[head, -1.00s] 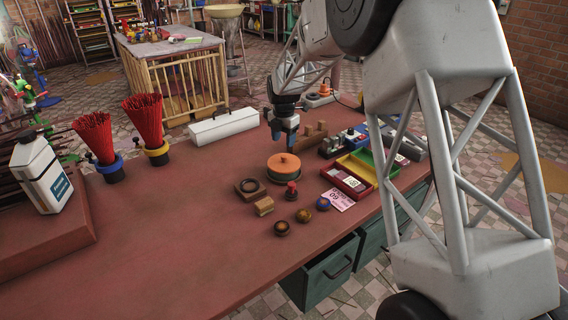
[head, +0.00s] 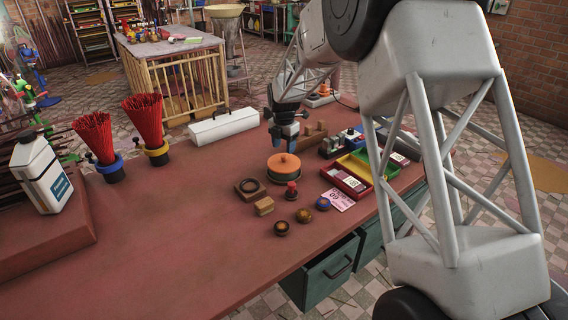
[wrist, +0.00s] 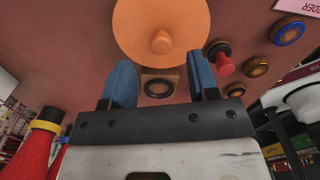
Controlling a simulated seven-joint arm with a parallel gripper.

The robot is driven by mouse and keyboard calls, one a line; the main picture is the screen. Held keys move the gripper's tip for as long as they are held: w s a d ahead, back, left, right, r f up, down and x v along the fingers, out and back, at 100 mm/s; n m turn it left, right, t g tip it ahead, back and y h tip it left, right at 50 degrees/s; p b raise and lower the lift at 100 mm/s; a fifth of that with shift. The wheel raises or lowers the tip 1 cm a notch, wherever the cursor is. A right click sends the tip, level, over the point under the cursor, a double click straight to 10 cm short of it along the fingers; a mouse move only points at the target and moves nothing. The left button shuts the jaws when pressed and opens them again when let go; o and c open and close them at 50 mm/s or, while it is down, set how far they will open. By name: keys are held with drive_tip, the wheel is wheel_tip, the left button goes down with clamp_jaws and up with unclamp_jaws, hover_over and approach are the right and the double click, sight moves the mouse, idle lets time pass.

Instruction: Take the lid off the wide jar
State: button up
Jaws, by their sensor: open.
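The wide jar (head: 284,177) is a low dark round body on the red-brown table. Its orange lid (head: 284,161) with a small knob sits on top. The lid shows in the wrist view (wrist: 160,25) as a large orange disc, its knob (wrist: 161,42) near the middle. My gripper (head: 281,145) is just above and slightly behind the lid, pointing down. In the wrist view my gripper (wrist: 160,82) has two blue fingers spread wide, with nothing between them. The fingers look apart from the lid and knob.
Coloured trays (head: 350,178) are to the right. A white long box (head: 223,127) is behind.

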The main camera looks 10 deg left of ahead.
sight(284, 156)
drive_tip(key=shift+f, duration=2.5)
drive_tip(key=shift+c, duration=0.4)
drive_tip(key=c, duration=0.9)
drive_tip(key=shift+r, duration=0.1)
drive_tip(key=shift+r, duration=0.8)
drive_tip(key=shift+s+d+r, duration=0.1)
drive_tip(key=shift+s+r, duration=0.05)
drive_tip(key=shift+r, duration=0.3)
drive_tip(key=shift+s+d+r, duration=0.1)
drive_tip(key=shift+r, duration=0.35)
drive_tip(key=s+d, duration=0.1)
drive_tip(key=s, duration=0.4)
drive_tip(key=s+d+r, duration=0.1)
drive_tip(key=s+d, duration=0.1)
drive_tip(key=s, duration=0.2)
drive_tip(key=s+d, duration=0.2)
drive_tip(key=s, duration=0.3)
drive_tip(key=shift+s+d+r, duration=0.1)
drive_tip(key=shift+s+r, duration=0.05)
drive_tip(key=shift+s, duration=0.15)
